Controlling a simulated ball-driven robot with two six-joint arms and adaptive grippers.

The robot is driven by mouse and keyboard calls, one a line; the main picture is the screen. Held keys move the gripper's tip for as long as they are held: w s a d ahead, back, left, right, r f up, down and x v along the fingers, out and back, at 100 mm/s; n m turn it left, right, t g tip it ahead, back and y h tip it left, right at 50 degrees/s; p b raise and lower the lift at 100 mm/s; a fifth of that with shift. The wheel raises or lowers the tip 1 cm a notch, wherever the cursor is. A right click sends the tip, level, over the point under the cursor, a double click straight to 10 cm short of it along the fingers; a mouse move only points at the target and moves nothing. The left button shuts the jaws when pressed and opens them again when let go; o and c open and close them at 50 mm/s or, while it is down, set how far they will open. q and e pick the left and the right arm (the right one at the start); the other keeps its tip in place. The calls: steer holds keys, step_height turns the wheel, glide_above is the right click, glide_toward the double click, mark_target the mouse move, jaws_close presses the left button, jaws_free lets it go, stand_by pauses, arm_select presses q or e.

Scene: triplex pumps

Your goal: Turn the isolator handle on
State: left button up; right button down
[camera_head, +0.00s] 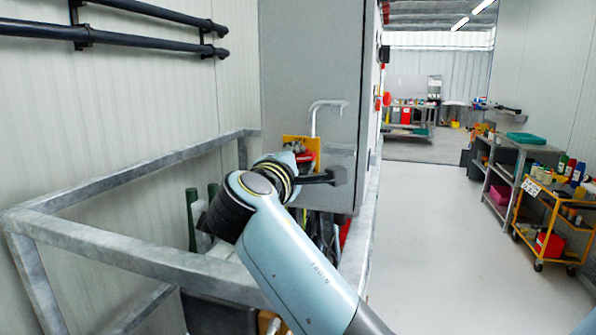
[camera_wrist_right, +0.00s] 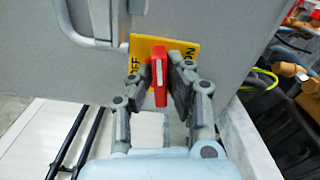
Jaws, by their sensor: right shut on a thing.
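The isolator handle (camera_wrist_right: 158,82) is red with a white stripe. It sits on a yellow plate (camera_wrist_right: 145,48) fixed to the grey cabinet, with OFF lettered on the left and ON on the right. In the right wrist view the handle stands roughly upright in the picture, between the two words. My right gripper (camera_wrist_right: 162,88) has its fingers on both sides of the handle and is shut on it. In the head view the yellow plate (camera_head: 288,143) and a bit of red show just beyond my right wrist, which hides most of the gripper. My left gripper is not in view.
A pale bent pipe (camera_head: 314,118) stands out from the grey cabinet (camera_head: 300,60) close to the plate. A grey metal rail (camera_head: 130,250) runs around the left side and front. Free floor (camera_head: 440,240) lies to the right, beside a yellow trolley (camera_head: 550,220).

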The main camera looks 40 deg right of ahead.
steer(key=shift+f+m+b, duration=0.2)
steer(key=shift+m+b, duration=0.6)
steer(key=shift+m, duration=0.3)
